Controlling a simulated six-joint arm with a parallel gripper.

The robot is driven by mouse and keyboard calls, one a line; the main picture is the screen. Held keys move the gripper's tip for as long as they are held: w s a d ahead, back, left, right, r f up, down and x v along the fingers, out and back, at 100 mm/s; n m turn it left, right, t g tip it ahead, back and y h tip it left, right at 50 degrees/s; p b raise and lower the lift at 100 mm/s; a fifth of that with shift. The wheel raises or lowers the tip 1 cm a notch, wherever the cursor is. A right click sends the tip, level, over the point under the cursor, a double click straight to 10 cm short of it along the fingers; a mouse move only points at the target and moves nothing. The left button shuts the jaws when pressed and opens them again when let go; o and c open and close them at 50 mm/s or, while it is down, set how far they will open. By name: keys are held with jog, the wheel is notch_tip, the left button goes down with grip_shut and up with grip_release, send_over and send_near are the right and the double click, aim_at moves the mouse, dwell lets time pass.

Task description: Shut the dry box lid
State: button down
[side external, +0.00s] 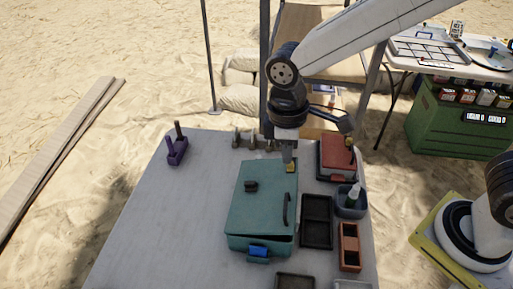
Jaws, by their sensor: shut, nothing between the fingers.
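The dry box is a teal box (240,243) on the grey table, with a blue latch (258,251) on its front. Its teal lid (262,205) lies over the box, with a dark handle (285,210) at the right and a small dark knob (251,186). A dark seam shows along the front under the lid; I cannot tell whether the lid is fully seated. My gripper (290,167) is shut and empty, pointing down at the far right corner of the lid. I cannot tell whether it touches the lid.
A red-topped box (338,152), a blue-grey cup with a bottle (351,206), black trays (317,233) and a brown tray (349,258) crowd the right side. A purple holder (177,151) stands at the far left. The table's left part (160,220) is clear.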

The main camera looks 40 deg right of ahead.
aim_at(286, 203)
jog(key=f, duration=1.3)
jog(key=shift+s+d+f, duration=0.2)
jog(key=shift+s+f, duration=0.15)
jog(key=shift+f, duration=0.05)
jog(key=shift+s+d+f, duration=0.3)
jog(key=shift+s+f, duration=0.05)
jog(key=shift+f, duration=0.4)
jog(key=shift+s+d+f, duration=0.35)
jog(key=shift+f, duration=0.45)
jog(key=shift+s+d+f, duration=0.3)
jog(key=shift+s+f, duration=0.05)
jog(key=shift+f, duration=0.4)
jog(key=shift+r, duration=0.15)
jog(key=shift+d+r, duration=0.15)
jog(key=shift+r, duration=1.1)
notch_tip(286, 203, up, 11)
jog(key=s+d, duration=0.1)
jog(key=shift+s+d+r, duration=0.2)
jog(key=shift+s+d, duration=0.1)
jog(key=shift+d, duration=0.05)
